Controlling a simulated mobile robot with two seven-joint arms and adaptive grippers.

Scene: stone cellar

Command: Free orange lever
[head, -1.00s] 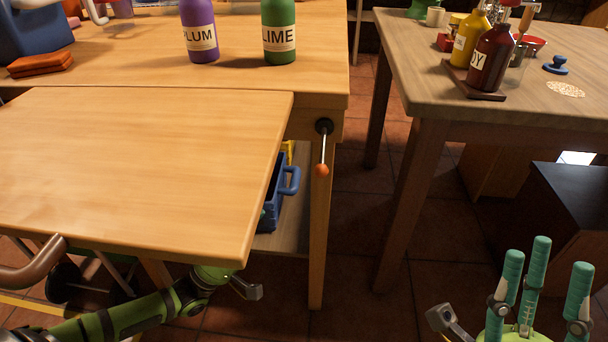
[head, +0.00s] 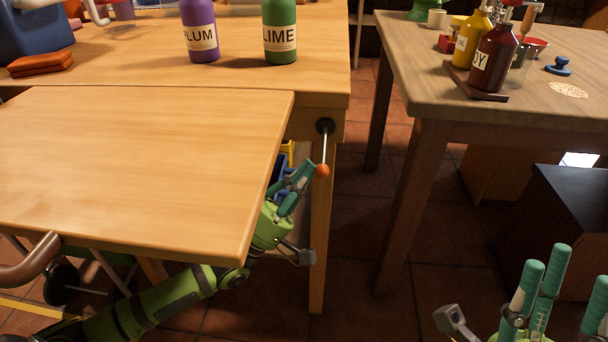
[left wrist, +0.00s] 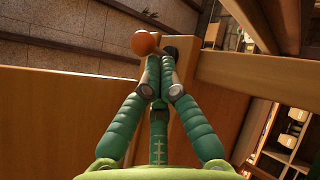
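The orange lever is a thin metal rod with an orange ball knob (head: 322,170), hanging down from a dark round pivot (head: 325,126) at the wooden table's front corner. In the left wrist view the knob (left wrist: 144,43) is just beyond the fingertips, a little left of them. My left gripper (head: 306,168) has its green fingers pointing up at the knob from the lower left. My right gripper (head: 553,272) is at the lower right, fingers up, open and empty, far from the lever.
A wooden board (head: 140,165) juts out left of the lever, above my left arm. A table leg (head: 320,250) stands below the lever. Purple (head: 200,30) and green (head: 280,32) bottles stand on the table behind. A second table (head: 425,90) is to the right across open floor.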

